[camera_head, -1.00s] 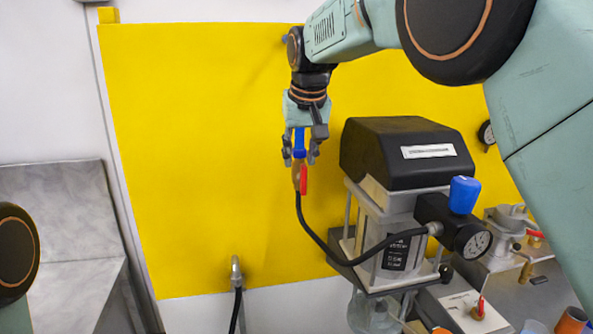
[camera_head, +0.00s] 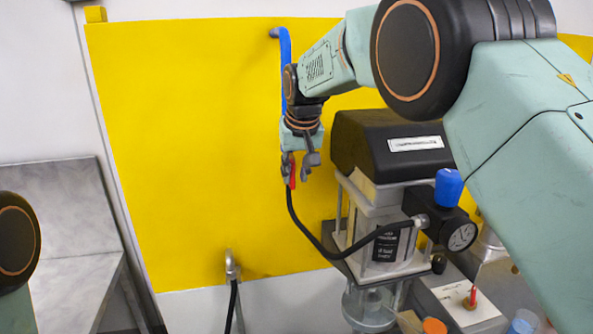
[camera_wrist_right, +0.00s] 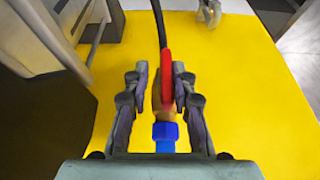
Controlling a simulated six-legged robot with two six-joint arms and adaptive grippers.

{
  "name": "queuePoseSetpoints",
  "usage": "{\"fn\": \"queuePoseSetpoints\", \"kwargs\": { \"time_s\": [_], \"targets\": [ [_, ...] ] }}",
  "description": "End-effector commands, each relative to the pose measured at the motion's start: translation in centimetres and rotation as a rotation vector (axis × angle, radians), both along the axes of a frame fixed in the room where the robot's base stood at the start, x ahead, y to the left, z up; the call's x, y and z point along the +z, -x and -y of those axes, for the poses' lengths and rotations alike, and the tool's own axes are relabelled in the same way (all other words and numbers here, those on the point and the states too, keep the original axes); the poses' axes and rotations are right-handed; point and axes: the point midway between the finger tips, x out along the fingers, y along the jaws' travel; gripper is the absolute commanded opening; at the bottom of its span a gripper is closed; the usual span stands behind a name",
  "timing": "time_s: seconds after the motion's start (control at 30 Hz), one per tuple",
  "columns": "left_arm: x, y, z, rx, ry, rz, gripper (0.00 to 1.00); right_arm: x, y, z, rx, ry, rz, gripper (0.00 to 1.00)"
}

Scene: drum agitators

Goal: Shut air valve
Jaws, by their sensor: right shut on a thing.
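The air valve has a brass body (camera_wrist_right: 156,100) and a red lever handle (camera_wrist_right: 166,78). It sits between a blue pipe (camera_head: 286,70) above and a black hose (camera_head: 306,234) below, in front of the yellow panel. The handle (camera_head: 293,180) points down, in line with the hose. My right gripper (camera_head: 300,168) is around the valve from above, with its fingers on both sides of the red handle, as the right wrist view shows (camera_wrist_right: 162,88). It is shut on the handle, though finger contact is hard to see. My left gripper is out of view.
A black-topped drive unit (camera_head: 385,142) stands right of the valve, with a blue-knobbed regulator and gauge (camera_head: 461,236). The hose runs to it. The space left of the valve is clear.

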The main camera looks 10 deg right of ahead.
Motion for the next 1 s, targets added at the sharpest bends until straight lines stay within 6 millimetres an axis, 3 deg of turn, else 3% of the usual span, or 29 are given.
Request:
{"fn": "queuePoseSetpoints", "kwargs": {
  "time_s": [0.23,0.73,1.0],
  "targets": [
    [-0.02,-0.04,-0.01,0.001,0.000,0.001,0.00,0.02,0.00,0.16,0.001,0.004,0.000,0.00],
    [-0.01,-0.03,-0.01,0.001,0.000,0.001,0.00,0.05,-0.01,0.16,0.000,-0.009,0.000,0.00],
    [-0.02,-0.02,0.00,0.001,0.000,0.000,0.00,0.08,-0.04,0.41,-0.002,-0.130,0.002,0.00]
  ]
}}
